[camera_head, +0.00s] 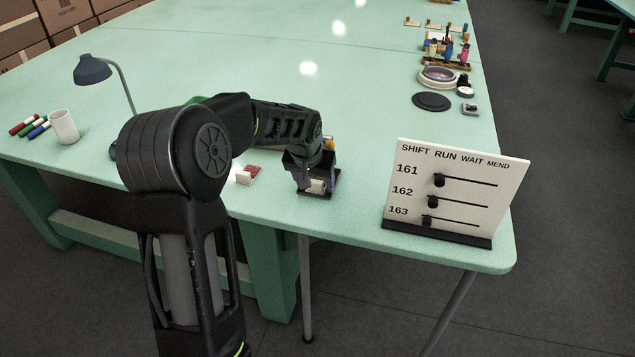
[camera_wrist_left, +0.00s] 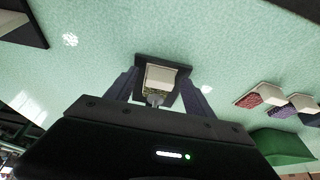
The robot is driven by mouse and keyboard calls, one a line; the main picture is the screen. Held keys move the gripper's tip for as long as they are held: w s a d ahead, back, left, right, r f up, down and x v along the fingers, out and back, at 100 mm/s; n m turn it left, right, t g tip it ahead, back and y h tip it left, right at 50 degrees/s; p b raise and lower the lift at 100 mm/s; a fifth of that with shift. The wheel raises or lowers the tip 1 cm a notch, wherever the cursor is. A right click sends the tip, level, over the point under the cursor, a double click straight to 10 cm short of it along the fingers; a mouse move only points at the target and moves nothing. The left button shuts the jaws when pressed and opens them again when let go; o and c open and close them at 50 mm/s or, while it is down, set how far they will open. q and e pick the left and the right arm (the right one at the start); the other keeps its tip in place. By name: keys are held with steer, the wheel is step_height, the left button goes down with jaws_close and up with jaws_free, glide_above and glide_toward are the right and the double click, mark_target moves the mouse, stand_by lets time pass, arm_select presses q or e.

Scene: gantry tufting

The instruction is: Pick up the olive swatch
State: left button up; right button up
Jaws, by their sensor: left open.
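In the left wrist view the open fingers of my left gripper (camera_wrist_left: 161,88) are on either side of the swatch. I cannot tell whether they touch it. My right gripper is not in view.
A red swatch (camera_wrist_left: 266,94) and a purple swatch (camera_wrist_left: 287,108) lie beside the stand. A white board with sliders (camera_head: 452,190) stands to its right. A lamp (camera_head: 93,70), a white cup (camera_head: 64,127) and markers (camera_head: 28,125) are at the left. The table's middle is clear.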

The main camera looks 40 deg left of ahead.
arm_select(q)
steer(key=shift+c, duration=0.2)
jaws_close()
stand_by(0.6)
